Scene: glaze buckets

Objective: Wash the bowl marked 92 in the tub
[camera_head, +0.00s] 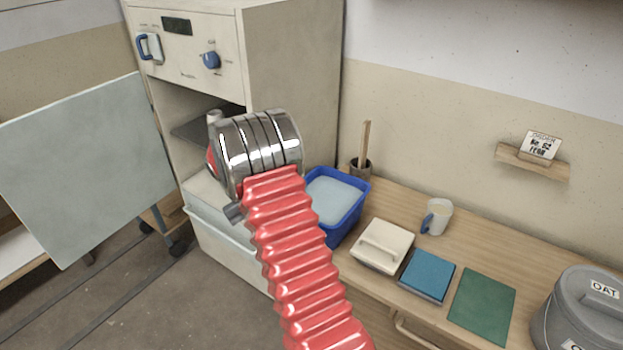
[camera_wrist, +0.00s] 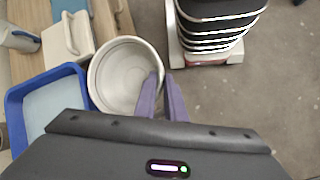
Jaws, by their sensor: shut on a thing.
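In the wrist view my gripper (camera_wrist: 163,92) has its two purple fingers at the near right rim of a pale round bowl (camera_wrist: 112,70), shut on its wall. The bowl's open top faces the camera and it looks empty; no number shows on it. The blue tub (camera_wrist: 12,103) lies left of the bowl in that view, with the bowl near its right edge. In the head view the tub (camera_head: 360,196) holds pale liquid and stands at the left end of the wooden counter. My arm hides the bowl and the fingers there.
On the counter (camera_head: 395,195) are a white handled block (camera_head: 383,246), a blue pad (camera_head: 428,273), a green mat (camera_head: 482,305), a mug (camera_head: 437,218) and a grey lidded bucket (camera_head: 590,312). An order card (camera_head: 541,146) stands on a wall shelf. A tall cabinet (camera_head: 290,80) stands behind my arm.

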